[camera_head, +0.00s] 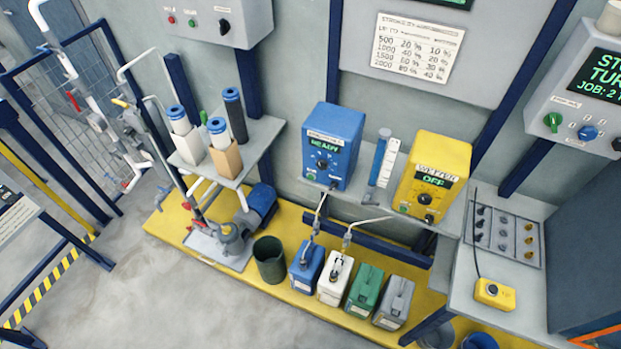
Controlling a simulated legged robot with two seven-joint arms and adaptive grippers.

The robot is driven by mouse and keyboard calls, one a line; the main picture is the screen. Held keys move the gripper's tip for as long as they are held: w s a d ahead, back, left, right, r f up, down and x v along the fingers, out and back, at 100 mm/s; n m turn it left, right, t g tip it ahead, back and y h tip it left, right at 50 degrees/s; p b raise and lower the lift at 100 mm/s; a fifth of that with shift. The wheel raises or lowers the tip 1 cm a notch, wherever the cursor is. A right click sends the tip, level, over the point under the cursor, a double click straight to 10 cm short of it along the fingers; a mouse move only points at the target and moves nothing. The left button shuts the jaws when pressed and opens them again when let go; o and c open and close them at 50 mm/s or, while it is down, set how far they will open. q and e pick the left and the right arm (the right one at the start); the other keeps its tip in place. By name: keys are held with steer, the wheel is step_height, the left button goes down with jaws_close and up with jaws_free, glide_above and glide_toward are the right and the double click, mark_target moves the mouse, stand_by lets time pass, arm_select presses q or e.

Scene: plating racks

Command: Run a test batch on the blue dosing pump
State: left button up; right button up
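The blue dosing pump (349,135) stands on the grey wall shelf. Its small display (323,144) shows green text that looks like "READY". Below the display are a dark knob (322,163) and a green button (311,176). A pale hose (320,213) runs from under it down to the blue canister (304,268). A clear measuring tube with blue in it (378,162) stands to its right. The yellow pump (436,152) further right has a display reading "OFF" (434,180). Neither of my grippers is in view.
White (335,279), green (365,291) and grey (395,304) canisters stand on the yellow floor platform. A wall chart (417,47) lists strengths and percentages. A control panel (583,95) is at right. A yellow button box (495,294) sits on the right bench. Grey floor is open at front left.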

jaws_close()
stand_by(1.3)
